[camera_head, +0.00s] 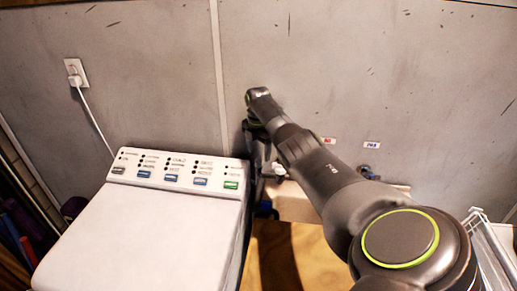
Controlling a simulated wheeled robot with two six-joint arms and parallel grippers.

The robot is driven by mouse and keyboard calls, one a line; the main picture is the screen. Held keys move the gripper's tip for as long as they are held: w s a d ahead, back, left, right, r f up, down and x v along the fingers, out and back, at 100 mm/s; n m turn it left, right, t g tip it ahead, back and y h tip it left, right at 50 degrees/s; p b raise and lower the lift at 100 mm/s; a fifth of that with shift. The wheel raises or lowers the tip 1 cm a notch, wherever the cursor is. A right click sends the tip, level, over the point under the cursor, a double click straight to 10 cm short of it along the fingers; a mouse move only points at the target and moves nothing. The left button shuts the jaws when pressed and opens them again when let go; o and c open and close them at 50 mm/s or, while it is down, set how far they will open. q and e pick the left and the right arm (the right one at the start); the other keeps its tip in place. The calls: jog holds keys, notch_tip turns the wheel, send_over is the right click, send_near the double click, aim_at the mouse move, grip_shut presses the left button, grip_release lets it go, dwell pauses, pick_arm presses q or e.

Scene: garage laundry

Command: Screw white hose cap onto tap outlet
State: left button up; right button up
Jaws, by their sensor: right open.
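My right arm reaches in from the lower right, and its dark right gripper (259,162) points down behind the right rear corner of the white washing machine (140,235). Its fingers are open but small and dark, and I see nothing held between them. A small white piece (279,169) shows just right of the gripper; I cannot tell whether it is the hose cap. A dark blue tap-like fitting (370,172) is on the wall under a blue label. The area under the red label (327,140) is largely hidden by my arm. My left gripper is out of view.
A wooden surface (310,262) and a light tan box-like ledge (292,205) lie right of the machine. A white wire rack (487,250) stands at the far right. A plugged-in socket (75,72) with a white cord is on the grey wall.

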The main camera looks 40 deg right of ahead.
aim_at(259, 157)
jog(key=shift+f+b, duration=1.35)
jog(key=shift+f, duration=0.7)
grip_shut()
dwell(1.1)
